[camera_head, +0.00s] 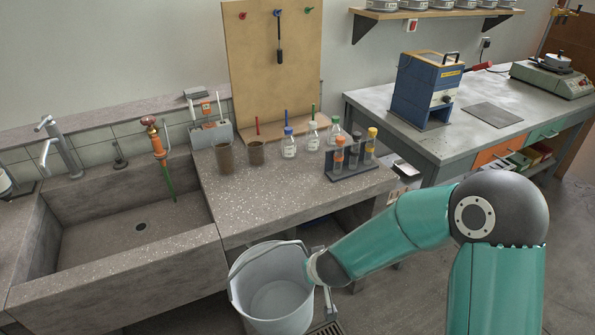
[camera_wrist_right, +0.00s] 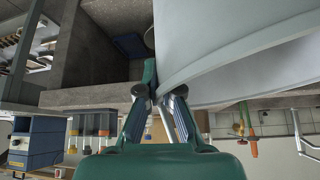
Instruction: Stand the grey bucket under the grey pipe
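The grey bucket (camera_head: 272,296) is upright in front of the bench, with its open top facing up and its thin handle at the rim. My right arm reaches its right side in the head view. In the right wrist view my right gripper (camera_wrist_right: 163,94) has its fingers closed at the edge of the bucket wall (camera_wrist_right: 225,40), which appears pinched between the tips. I cannot tell whether the bucket touches the floor. I cannot make out the grey pipe clearly; the space under the bench is mostly hidden. My left gripper is out of view.
A stone sink (camera_head: 110,232) is at left. The worktop (camera_head: 290,208) holds brown beakers, bottles and a tube rack (camera_head: 352,165). A floor grate (camera_head: 326,328) lies right of the bucket. The floor at right is clear. A metal table (camera_head: 440,142) stands behind.

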